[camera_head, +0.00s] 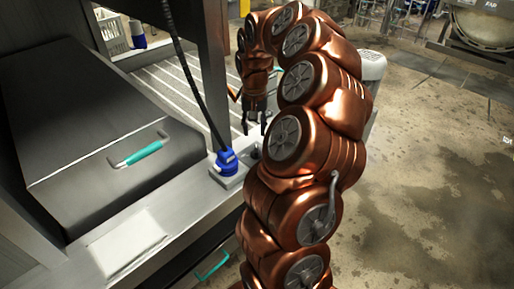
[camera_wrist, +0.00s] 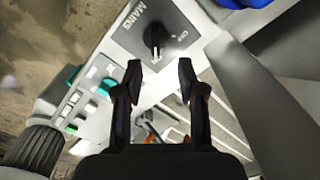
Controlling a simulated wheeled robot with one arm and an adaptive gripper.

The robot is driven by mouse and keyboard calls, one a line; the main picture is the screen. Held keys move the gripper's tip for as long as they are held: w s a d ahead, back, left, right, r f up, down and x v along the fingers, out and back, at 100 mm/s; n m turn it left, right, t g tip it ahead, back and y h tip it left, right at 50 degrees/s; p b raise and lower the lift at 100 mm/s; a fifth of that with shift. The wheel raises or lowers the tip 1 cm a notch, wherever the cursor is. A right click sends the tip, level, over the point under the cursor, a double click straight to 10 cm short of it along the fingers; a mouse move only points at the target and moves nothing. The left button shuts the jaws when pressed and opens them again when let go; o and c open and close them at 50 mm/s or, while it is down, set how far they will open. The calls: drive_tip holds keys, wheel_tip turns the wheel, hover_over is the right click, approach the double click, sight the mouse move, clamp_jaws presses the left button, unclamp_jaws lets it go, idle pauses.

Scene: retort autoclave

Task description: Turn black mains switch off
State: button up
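The black mains switch (camera_wrist: 155,38) is a rotary knob on a grey plate marked MAINS in the wrist view. In the head view my gripper (camera_head: 254,130) points down above the panel, beside the blue plug, and the switch there is small and dark.
A blue plug (camera_head: 227,163) with a black cable stands left of my gripper. A dark lidded box with a teal handle (camera_head: 139,153) is farther left. Green and white buttons (camera_wrist: 107,86) sit beside the switch plate. A steel upright (camera_head: 213,70) rises close behind the cable.

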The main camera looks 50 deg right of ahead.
sight(256, 149)
drive_tip(key=shift+s+d+f, duration=0.1)
drive_tip(key=shift+d+f, duration=0.2)
drive_tip(key=shift+d, duration=0.15)
drive_tip(key=shift+f, duration=0.3)
drive_tip(key=shift+f+p, duration=0.85)
drive_tip(key=shift+f, duration=2.7)
clamp_jaws()
